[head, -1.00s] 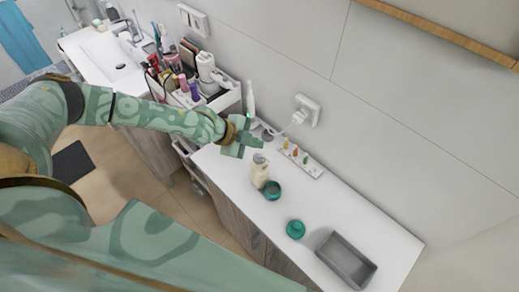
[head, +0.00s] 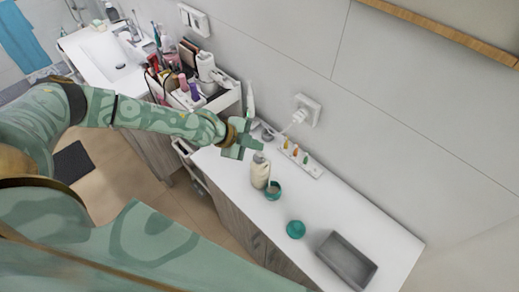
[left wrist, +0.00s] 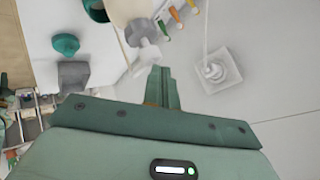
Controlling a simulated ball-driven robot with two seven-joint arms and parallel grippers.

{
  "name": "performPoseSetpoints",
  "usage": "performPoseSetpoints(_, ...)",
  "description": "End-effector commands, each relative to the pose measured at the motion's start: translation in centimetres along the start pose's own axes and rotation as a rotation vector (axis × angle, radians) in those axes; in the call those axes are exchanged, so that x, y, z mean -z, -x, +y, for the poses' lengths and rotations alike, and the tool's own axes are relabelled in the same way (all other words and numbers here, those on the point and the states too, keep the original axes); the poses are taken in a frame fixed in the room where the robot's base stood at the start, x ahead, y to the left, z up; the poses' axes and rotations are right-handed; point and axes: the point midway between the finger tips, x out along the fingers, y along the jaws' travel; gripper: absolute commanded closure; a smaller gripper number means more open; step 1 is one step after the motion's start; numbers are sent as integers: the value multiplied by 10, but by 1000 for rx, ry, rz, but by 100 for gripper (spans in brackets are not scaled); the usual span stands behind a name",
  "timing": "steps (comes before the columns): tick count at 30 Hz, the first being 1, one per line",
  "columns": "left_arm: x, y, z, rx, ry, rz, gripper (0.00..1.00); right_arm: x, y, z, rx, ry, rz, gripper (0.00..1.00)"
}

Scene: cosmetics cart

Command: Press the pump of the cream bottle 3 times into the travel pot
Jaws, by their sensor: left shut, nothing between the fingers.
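The cream bottle (head: 260,172) stands upright on the white counter, a pale bottle with a grey pump head (head: 259,157). The small teal travel pot (head: 273,194) stands open right beside it, with something pale inside. My left gripper (head: 257,146) is shut and empty, just above and behind the pump head; whether they touch is unclear. In the left wrist view the gripper's fingers (left wrist: 161,84) point toward the grey pump head (left wrist: 142,32) and the bottle (left wrist: 126,10), which the top edge cuts off. My right gripper is out of view.
A white strip with several small coloured items (head: 300,159) and a plugged socket (head: 307,111) are behind. A crowded cosmetics cart (head: 222,97) stands left.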

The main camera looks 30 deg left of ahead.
Motion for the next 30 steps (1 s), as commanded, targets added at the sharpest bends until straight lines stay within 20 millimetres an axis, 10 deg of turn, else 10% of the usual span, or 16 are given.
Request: performPoseSetpoints(30, -6, -8, 7, -2, 0, -1, 100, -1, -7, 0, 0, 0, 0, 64)
